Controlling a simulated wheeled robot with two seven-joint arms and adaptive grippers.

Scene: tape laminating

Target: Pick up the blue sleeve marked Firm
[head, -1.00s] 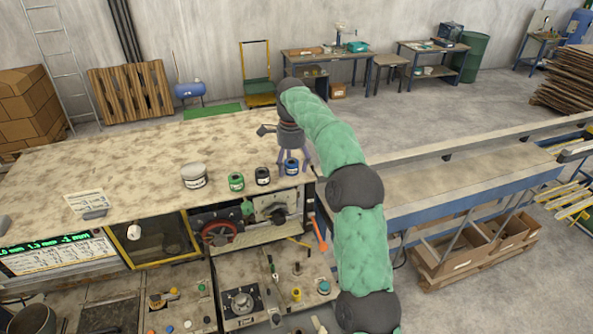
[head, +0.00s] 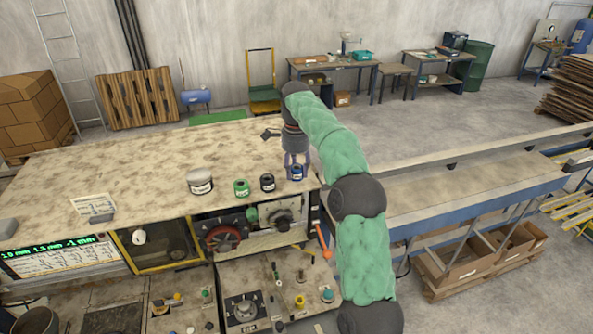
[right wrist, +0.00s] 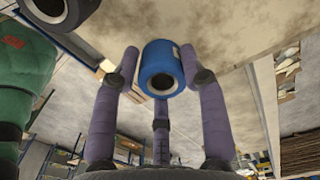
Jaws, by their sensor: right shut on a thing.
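The blue sleeve (head: 297,174) stands upright near the right end of the worktop, at the right of a short row. Its label is too small to read. My right gripper (head: 297,166) reaches down from above, its purple fingers shut around the blue sleeve. In the right wrist view the blue sleeve (right wrist: 156,62) sits between the three fingers, its open end showing. It appears to rest on the worktop. A black sleeve (head: 267,183) and a green sleeve (head: 241,188) stand to its left. My left gripper is not in view.
A larger grey-topped container (head: 200,183) stands left of the green sleeve. The speckled worktop (head: 130,165) is mostly clear, with a paper sheet (head: 92,205) at its left front. A machine front with a red wheel (head: 222,238) lies below the front edge.

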